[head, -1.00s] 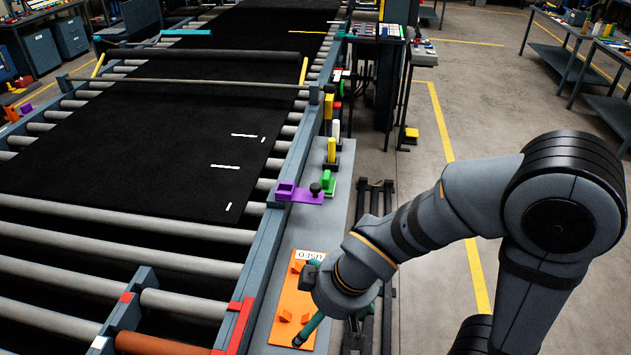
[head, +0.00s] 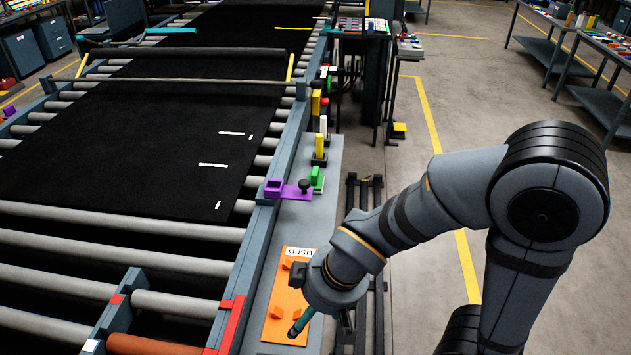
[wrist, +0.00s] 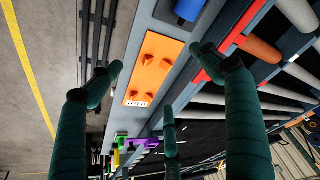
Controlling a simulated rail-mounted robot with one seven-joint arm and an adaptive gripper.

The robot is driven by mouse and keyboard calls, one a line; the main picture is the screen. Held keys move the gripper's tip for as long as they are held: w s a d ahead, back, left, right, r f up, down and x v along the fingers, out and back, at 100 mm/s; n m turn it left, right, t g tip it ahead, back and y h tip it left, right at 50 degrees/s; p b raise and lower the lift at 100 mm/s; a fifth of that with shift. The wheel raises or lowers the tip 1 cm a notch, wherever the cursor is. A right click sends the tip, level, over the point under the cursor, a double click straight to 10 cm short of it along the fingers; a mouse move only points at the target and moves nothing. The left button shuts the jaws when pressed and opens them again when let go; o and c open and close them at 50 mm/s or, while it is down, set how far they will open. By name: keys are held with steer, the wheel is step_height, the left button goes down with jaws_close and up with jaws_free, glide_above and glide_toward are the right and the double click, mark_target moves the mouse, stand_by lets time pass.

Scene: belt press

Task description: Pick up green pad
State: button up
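The green pad (head: 317,180) is a small bright green stepped block on the grey side ledge, just right of the purple bracket. It also shows small at the lower left in the wrist view (wrist: 121,141). My three-fingered gripper (head: 298,298) is above the orange plate nearer the robot, well apart from the green pad. In the wrist view my gripper (wrist: 155,88) has its fingers spread wide with nothing between them.
The orange plate (head: 272,325) has a "USED" label and raised orange blocks. The purple bracket (head: 290,192) with a black knob stands beside the pad. Yellow (head: 319,146) and white posts stand beyond it. Conveyor rollers lie left; open floor lies right.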

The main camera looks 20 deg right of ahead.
steer(key=c, duration=0.6)
steer(key=shift+c, duration=0.2)
